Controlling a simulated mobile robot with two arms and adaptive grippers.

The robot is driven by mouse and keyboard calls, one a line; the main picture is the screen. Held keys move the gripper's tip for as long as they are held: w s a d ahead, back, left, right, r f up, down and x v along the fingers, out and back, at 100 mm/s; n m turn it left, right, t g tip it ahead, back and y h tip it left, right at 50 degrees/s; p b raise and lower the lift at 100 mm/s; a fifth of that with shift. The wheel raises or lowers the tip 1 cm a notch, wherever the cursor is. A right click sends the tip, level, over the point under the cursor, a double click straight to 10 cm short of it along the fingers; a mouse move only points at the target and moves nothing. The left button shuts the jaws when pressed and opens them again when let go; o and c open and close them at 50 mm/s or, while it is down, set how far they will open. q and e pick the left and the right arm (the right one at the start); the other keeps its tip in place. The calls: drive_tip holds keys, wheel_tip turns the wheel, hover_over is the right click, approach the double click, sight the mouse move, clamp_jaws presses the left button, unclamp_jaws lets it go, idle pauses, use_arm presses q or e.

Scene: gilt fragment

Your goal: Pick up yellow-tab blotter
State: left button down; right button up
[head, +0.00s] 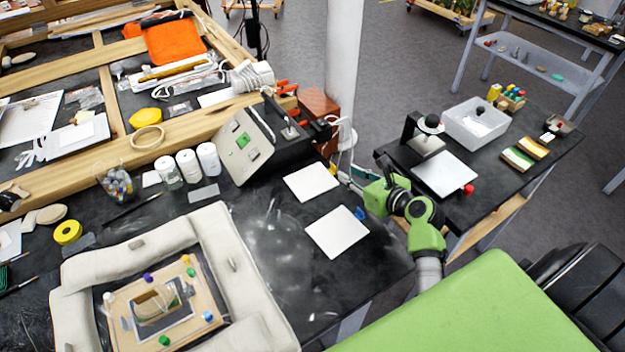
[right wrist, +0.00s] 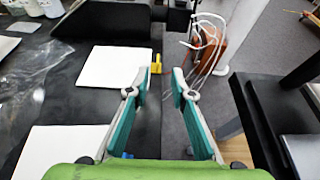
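The yellow-tab blotter (head: 311,181) is a white square lying flat on the black table near its right edge. In the right wrist view the blotter (right wrist: 112,67) lies ahead and to the left, with its yellow tab (right wrist: 156,64) at its right side. My right gripper (right wrist: 160,84) is open and empty, its fingertips close to the tab and the gap roughly in line with it. I cannot tell whether they touch. In the head view the right gripper (head: 346,178) reaches in from the right. My left gripper is not in view.
A second white blotter (head: 337,231) with a blue tab lies nearer. A tilted panel box (head: 245,143) stands behind left. A white column (head: 343,70) and cables are beyond the table edge. A side table (head: 480,195) with a white bin (head: 476,124) stands right.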

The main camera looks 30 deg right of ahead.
sight(314, 177)
drive_tip(key=shift+p+x, duration=0.3)
drive_tip(key=shift+x, duration=3)
drive_tip(key=shift+s+a+f, duration=0.1)
drive_tip(key=shift+s+a, duration=0.05)
drive_tip(key=shift+a, duration=0.05)
drive_tip(key=shift+c, duration=0.3)
clamp_jaws()
